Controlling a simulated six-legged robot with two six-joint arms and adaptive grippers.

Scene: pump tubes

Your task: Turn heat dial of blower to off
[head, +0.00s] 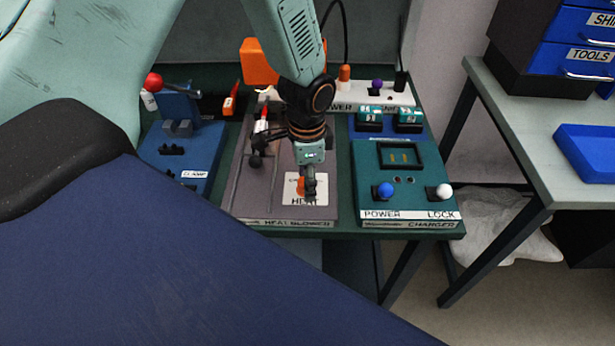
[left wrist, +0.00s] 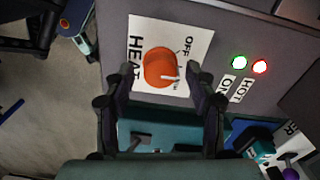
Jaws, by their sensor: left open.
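The orange heat dial (left wrist: 157,65) sits on a white label reading HEAT and OFF on the grey heat blower (head: 245,200). Its white pointer mark (left wrist: 170,78) points right and slightly down in the left wrist view, away from OFF. In the head view the dial (head: 301,187) is partly hidden by a finger. My left gripper (left wrist: 160,73) is open, its fingertips on either side of the dial with gaps visible; depth to the dial is unclear. The gripper also shows in the head view (head: 284,172). My right gripper is not in view.
A green light (left wrist: 239,62) and a red light (left wrist: 260,66) glow beside ON and HOT labels. The charger (head: 405,170), with blue and white knobs, stands right of the blower. A blue clamp unit (head: 190,155) stands left.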

